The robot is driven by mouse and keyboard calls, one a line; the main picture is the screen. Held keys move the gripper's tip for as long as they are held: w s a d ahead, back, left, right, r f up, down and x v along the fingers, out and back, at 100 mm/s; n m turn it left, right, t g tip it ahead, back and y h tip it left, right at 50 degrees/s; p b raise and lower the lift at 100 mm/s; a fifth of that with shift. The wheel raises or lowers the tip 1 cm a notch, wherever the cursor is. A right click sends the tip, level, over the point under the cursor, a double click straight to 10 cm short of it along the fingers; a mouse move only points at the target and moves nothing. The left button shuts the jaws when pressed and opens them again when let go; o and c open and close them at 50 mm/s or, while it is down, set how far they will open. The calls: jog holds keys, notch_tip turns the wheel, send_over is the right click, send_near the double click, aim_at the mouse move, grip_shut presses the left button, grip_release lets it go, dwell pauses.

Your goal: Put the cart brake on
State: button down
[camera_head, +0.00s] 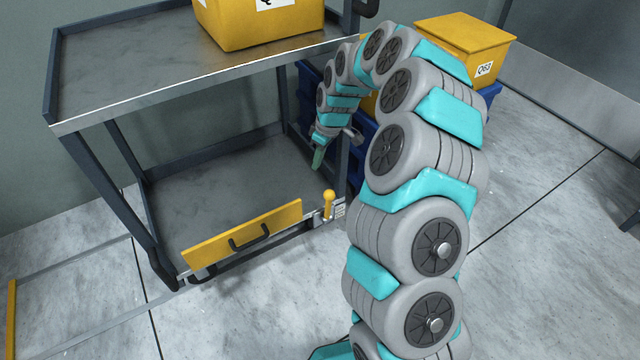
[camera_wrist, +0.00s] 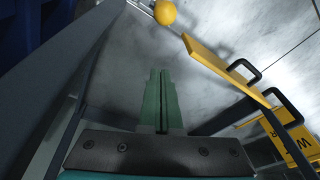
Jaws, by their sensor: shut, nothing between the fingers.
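The cart (camera_head: 130,104) is a dark metal frame with an upper and a lower shelf. A small lever with a round yellow knob (camera_head: 328,197), likely its brake, stands upright at the right end of the lower shelf's front edge. The yellow knob also shows at the top of the wrist view (camera_wrist: 165,13). My gripper (camera_head: 317,160), with green fingers, points down above the lower shelf, behind and slightly left of the knob. In the wrist view my gripper (camera_wrist: 160,75) is shut and empty, apart from the knob.
A yellow panel with a black handle (camera_head: 225,243) runs along the lower shelf's front, left of the knob. A yellow box (camera_head: 262,25) stands on the upper shelf. Another yellow box (camera_head: 455,45) sits on blue crates at the right. Cart posts stand close to my arm.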

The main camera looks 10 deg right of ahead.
jog(key=s+x, duration=0.1)
jog(key=x, duration=0.9)
jog(key=d, duration=0.1)
jog(key=s+d, duration=0.2)
jog(key=shift+r, duration=0.25)
jog(key=shift+s, duration=0.1)
